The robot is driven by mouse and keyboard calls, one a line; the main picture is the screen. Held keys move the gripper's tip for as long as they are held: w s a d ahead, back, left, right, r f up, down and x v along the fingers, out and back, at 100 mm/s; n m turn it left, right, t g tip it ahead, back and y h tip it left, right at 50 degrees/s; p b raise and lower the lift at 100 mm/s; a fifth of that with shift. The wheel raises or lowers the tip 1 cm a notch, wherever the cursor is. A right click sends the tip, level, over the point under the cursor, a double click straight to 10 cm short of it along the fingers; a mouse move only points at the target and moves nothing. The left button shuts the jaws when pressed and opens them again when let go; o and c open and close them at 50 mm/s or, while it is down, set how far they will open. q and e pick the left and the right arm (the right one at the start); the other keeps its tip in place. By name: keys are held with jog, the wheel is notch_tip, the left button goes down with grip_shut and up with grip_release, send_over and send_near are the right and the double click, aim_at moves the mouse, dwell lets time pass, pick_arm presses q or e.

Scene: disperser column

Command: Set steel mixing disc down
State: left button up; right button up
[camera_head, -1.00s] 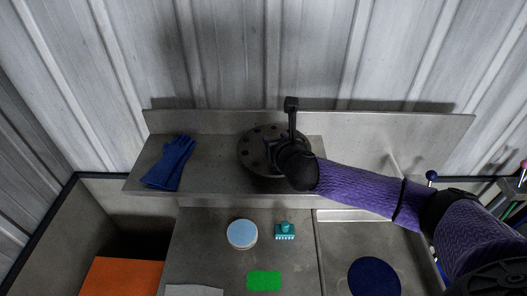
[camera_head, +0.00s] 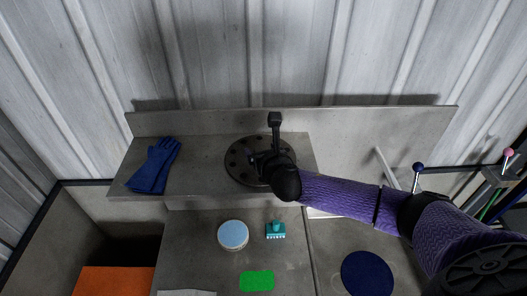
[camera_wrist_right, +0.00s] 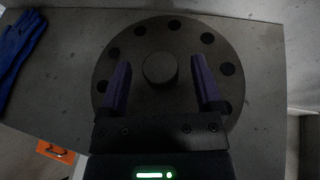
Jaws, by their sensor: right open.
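The steel mixing disc (camera_head: 237,172) is a dark round plate with holes around its rim. It lies on the raised grey shelf at the back. In the right wrist view the disc (camera_wrist_right: 140,37) lies flat, with a round hub (camera_wrist_right: 160,69) at its middle. My right gripper (camera_head: 262,160) is over the disc and hides part of it in the head view. In the right wrist view the right gripper (camera_wrist_right: 162,75) is open, its two fingers on either side of the hub with gaps between. My left gripper is not in view.
Blue gloves (camera_head: 153,166) lie on the shelf left of the disc. On the lower counter are a light blue round-topped container (camera_head: 233,235), a teal brush (camera_head: 276,230), a green pad (camera_head: 257,281) and a dark blue disc (camera_head: 367,273). A wall rises behind the shelf.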

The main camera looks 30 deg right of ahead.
jog(key=v, duration=1.2)
jog(key=shift+p, duration=0.35)
